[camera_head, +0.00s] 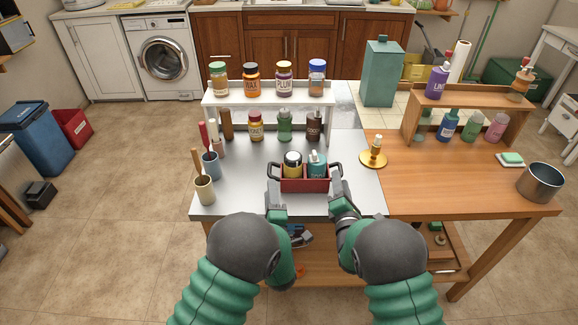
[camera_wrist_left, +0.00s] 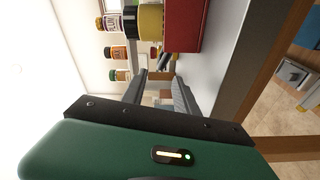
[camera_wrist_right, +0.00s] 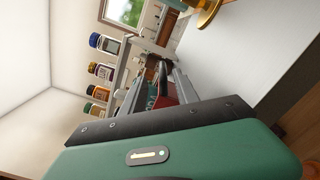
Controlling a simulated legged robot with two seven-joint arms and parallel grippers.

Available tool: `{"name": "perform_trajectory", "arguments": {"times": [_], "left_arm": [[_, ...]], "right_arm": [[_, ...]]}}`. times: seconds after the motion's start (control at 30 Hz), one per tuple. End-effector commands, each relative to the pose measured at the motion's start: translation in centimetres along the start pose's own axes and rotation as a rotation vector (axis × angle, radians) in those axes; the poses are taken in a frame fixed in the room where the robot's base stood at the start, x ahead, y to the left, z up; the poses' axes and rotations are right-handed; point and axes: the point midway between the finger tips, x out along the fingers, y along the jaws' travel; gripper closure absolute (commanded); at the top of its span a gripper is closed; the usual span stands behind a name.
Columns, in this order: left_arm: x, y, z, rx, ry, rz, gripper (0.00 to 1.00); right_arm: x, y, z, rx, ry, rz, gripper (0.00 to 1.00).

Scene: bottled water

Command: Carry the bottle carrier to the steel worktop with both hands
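The bottle carrier (camera_head: 306,185) is a red box with dark handles at its left and right ends. It appears to sit on the steel worktop (camera_head: 354,189) near its front edge. It holds a yellow-and-black jar (camera_head: 293,163) and a teal bottle (camera_head: 317,164). My left gripper (camera_head: 276,192) is at the left handle, its fingers apart in the left wrist view (camera_wrist_left: 161,78). My right gripper (camera_head: 337,189) is by the right handle, its fingers also apart; the dark handle (camera_wrist_right: 162,72) shows between them in the right wrist view. I cannot tell whether either touches its handle.
A brass candle holder (camera_head: 373,157) stands right of the carrier. Cups with brushes (camera_head: 204,190) stand at the left. A white shelf (camera_head: 268,97) with several jars is behind. A wooden table (camera_head: 440,190) adjoins on the right, with a steel pot (camera_head: 541,182).

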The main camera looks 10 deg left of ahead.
Motion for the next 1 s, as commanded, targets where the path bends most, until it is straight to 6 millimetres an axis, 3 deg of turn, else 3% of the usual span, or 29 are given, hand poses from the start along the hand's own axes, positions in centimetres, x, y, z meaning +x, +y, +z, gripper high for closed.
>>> {"name": "perform_trajectory", "arguments": {"times": [0.1, 0.3, 0.8, 0.9, 1.0], "left_arm": [[0.0, 0.0, 0.0, 0.000, 0.000, 0.000, 0.64], [0.1, -0.1, 0.0, 0.000, 0.000, -0.001, 0.64], [0.1, 0.1, -0.1, 0.006, -0.003, -0.008, 0.64], [0.3, 1.1, -0.9, 0.071, -0.043, -0.081, 0.64], [-0.4, 2.4, -2.3, 0.244, -0.173, -0.247, 0.64]], "right_arm": [[-3.0, 0.0, -0.1, 0.000, 0.002, -0.002, 0.63], [-5.7, -0.1, -0.1, 0.000, 0.001, 0.000, 0.63], [-5.9, 0.0, 0.2, 0.014, 0.002, -0.007, 0.63], [-6.2, 0.0, 1.7, 0.158, 0.020, -0.089, 0.63], [-8.1, -0.3, 4.2, 0.502, 0.040, -0.295, 0.63]]}}
